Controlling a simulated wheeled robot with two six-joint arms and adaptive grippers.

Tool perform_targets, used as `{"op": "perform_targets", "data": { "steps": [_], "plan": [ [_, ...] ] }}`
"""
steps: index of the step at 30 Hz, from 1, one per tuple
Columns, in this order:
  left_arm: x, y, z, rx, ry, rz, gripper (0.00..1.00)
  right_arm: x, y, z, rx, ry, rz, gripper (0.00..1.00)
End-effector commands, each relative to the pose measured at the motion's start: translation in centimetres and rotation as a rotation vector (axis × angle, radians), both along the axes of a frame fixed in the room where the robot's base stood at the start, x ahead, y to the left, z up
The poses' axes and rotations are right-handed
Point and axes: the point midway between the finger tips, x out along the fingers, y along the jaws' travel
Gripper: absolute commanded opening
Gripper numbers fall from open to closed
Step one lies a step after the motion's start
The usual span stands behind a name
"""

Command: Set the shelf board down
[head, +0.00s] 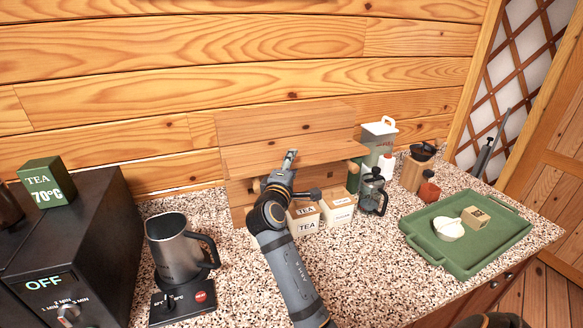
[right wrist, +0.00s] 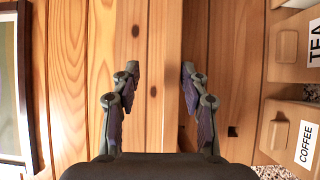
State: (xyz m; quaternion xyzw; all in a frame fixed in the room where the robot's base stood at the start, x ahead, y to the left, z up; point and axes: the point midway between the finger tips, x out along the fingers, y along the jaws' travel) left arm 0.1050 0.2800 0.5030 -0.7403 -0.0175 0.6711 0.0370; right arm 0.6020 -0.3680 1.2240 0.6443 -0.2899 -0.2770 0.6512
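The shelf board (head: 245,155) is a pale wooden plank. It lies roughly level against the plank wall, above the tea canisters, and a round wooden peg (head: 353,167) shows under its right end. My right gripper (head: 290,160) is at the middle of the board's front edge. In the right wrist view the fingers of my right gripper (right wrist: 158,82) are spread, with the board's edge (right wrist: 173,60) running between them and a gap visible on each side. My left gripper is out of view.
Below the board stand a TEA canister (head: 306,222) and another labelled canister (head: 339,209). A glass press (head: 373,192) is to the right, then a green tray (head: 440,258). A steel kettle (head: 175,250) is at left. The speckled counter's front middle is clear.

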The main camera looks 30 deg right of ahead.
Motion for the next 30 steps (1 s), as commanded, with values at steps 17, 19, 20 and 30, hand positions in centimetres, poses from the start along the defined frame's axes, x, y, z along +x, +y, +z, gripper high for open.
{"op": "perform_targets", "data": {
  "steps": [17,19,20,30],
  "plan": [
    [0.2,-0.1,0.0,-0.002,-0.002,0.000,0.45,0.0,0.0,9.4,-0.001,-0.005,0.001,0.43],
    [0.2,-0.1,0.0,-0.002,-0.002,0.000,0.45,0.0,0.0,9.4,-0.001,-0.005,0.000,0.43],
    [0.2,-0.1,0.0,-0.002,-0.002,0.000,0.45,0.0,0.0,9.4,-0.002,-0.004,0.001,0.43],
    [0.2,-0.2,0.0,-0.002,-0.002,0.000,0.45,0.0,0.0,9.3,-0.002,-0.004,0.000,0.43]
  ]
}}
